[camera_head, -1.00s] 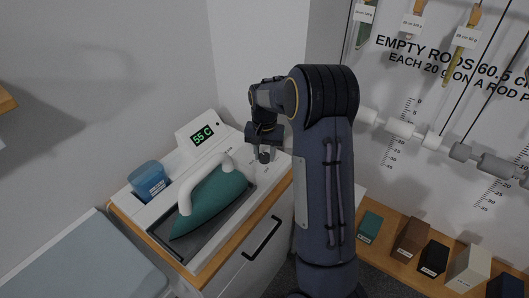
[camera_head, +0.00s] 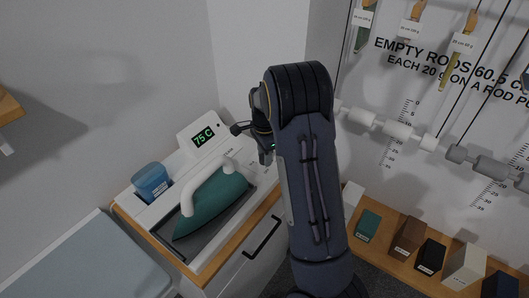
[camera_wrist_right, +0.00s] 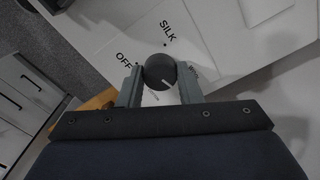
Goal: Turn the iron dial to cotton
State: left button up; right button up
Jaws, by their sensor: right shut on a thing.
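The iron (camera_head: 212,205) has a teal body and white handle and rests on its station (camera_head: 190,152). The station's green display (camera_head: 203,137) reads 75 C. In the right wrist view the round dark dial (camera_wrist_right: 158,68) sits between the fingers of my right gripper (camera_wrist_right: 160,80), which is shut on it. A short white mark shows on the dial's lower right. The printed words SILK (camera_wrist_right: 168,36) and OFF (camera_wrist_right: 124,61) show beside the dial; other lettering is partly hidden by the right finger. In the head view my right arm hides the dial. My left gripper is not in view.
A blue cup (camera_head: 151,181) stands in the station's left side. A cabinet with a black handle (camera_head: 262,237) is below. A shelf with several labelled blocks (camera_head: 408,236) and a wall rod (camera_head: 395,129) lie to the right. A pale board (camera_head: 95,260) is at the lower left.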

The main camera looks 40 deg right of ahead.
jog(key=m+p, duration=0.1)
jog(key=m, duration=0.2)
jog(key=m+p, duration=0.1)
jog(key=m, duration=0.2)
jog(key=shift+w+r, duration=0.1)
jog(key=shift+r, duration=0.1)
jog(key=m+p, duration=0.3)
jog(key=m, duration=0.3)
jog(key=shift+f, duration=0.1)
dwell(0.4)
jog(key=o, duration=1)
jog(key=shift+f, duration=0.1)
notch_tip(320, 180, up, 8)
jog(key=shift+f+b, duration=0.1)
jog(key=shift+b, duration=0.5)
